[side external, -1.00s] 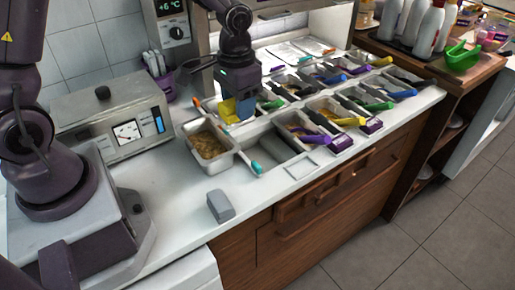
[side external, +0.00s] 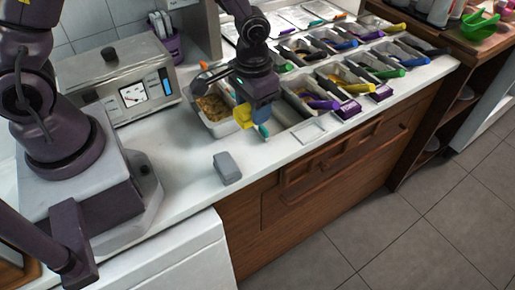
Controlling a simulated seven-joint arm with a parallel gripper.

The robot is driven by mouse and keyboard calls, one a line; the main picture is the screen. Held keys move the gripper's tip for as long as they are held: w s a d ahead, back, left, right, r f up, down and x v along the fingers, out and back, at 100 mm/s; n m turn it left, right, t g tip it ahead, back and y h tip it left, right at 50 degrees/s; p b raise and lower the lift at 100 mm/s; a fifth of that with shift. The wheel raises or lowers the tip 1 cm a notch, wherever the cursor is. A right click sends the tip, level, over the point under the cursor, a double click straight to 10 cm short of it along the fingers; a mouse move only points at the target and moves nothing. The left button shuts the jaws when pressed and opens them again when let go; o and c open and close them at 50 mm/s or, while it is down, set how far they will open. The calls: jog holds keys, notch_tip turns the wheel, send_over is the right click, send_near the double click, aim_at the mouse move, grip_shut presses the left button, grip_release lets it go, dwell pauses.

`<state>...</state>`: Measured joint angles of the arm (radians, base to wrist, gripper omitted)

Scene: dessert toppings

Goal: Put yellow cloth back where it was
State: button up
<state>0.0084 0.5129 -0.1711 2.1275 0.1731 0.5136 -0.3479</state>
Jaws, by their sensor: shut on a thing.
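The yellow cloth (side external: 243,116) is in my gripper (side external: 256,116), which is shut on it. The cloth hangs at the left side of the fingers, next to a blue part at the gripper's end. My gripper is over the front part of the white counter (side external: 180,165), just right of a metal pan of brown topping (side external: 212,104). It partly hides that pan's right side and the tray behind. I cannot tell whether the cloth touches the counter.
A grey block (side external: 228,168) lies on the counter in front. A turquoise handle (side external: 263,131) is close beside the gripper. Several topping trays with coloured scoop handles, one purple (side external: 322,103), fill the right. A metal machine (side external: 128,85) stands at the left. Counter around the block is clear.

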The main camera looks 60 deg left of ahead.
aim_at(257, 152)
notch_tip(257, 152, down, 3)
jog(key=n, duration=0.2)
jog(key=shift+d+f+n, duration=0.1)
jog(key=shift+d+n, duration=0.05)
jog(key=shift+n, duration=0.25)
jog(key=shift+w+n, duration=0.25)
jog(key=shift+n, duration=0.15)
notch_tip(257, 152, down, 4)
jog(key=shift+r+n, duration=0.2)
jog(key=shift+n, duration=0.1)
jog(key=shift+f, duration=2.2)
jog(key=shift+f, duration=0.1)
jog(key=o, duration=0.8)
jog(key=shift+o, duration=0.2)
